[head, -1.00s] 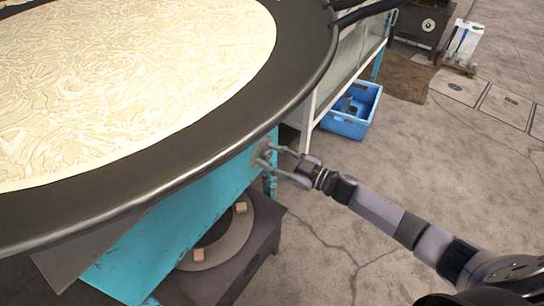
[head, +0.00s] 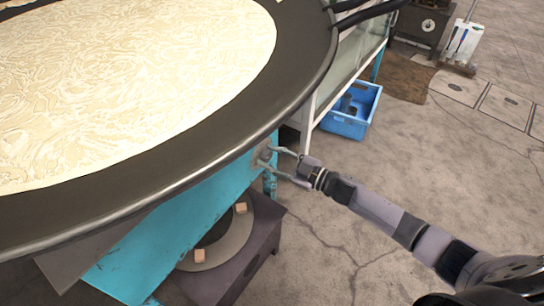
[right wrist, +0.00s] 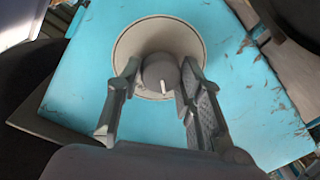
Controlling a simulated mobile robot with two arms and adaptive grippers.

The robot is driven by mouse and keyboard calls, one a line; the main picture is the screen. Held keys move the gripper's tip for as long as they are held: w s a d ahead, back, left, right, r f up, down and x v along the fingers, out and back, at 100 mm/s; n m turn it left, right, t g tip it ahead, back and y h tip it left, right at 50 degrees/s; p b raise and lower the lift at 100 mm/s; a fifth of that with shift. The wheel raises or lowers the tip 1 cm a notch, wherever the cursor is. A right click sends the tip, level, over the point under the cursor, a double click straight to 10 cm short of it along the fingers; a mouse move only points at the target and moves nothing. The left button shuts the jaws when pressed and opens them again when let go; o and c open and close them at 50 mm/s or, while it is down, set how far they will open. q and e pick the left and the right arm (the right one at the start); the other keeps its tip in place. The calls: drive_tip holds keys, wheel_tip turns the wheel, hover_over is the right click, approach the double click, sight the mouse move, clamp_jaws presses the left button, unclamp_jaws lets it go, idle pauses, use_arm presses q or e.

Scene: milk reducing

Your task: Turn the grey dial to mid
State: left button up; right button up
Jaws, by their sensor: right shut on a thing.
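The grey dial (right wrist: 158,72) sits on a pale round plate (right wrist: 142,38) on the turquoise panel. Its white mark points down and slightly right in the right wrist view. My right gripper (right wrist: 161,74) has one finger on each side of the dial and is shut on it. In the head view, my right gripper (head: 267,156) reaches the turquoise stove side (head: 190,220) just below the pan's rim; the dial is mostly hidden there by the fingers. My left gripper is not in view.
A wide dark pan (head: 285,95) of creamy milk overhangs the panel. A burner box (head: 255,255) stands below. A blue crate (head: 348,125) sits on the floor beyond, by a glass-sided stand. The concrete floor (head: 330,240) under my right arm is clear.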

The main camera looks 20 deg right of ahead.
drive_tip(key=n, duration=0.3)
drive_tip(key=shift+n, duration=0.3)
drive_tip(key=shift+n+p, duration=0.3)
drive_tip(key=shift+n, duration=0.4)
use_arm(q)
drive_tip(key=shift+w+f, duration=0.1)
use_arm(e)
drive_tip(key=shift+n+h, duration=0.3)
drive_tip(key=shift+a, duration=0.1)
drive_tip(key=o, duration=1.2)
drive_tip(key=shift+c, duration=0.2)
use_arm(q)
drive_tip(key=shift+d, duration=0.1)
use_arm(e)
drive_tip(key=v, duration=1.2)
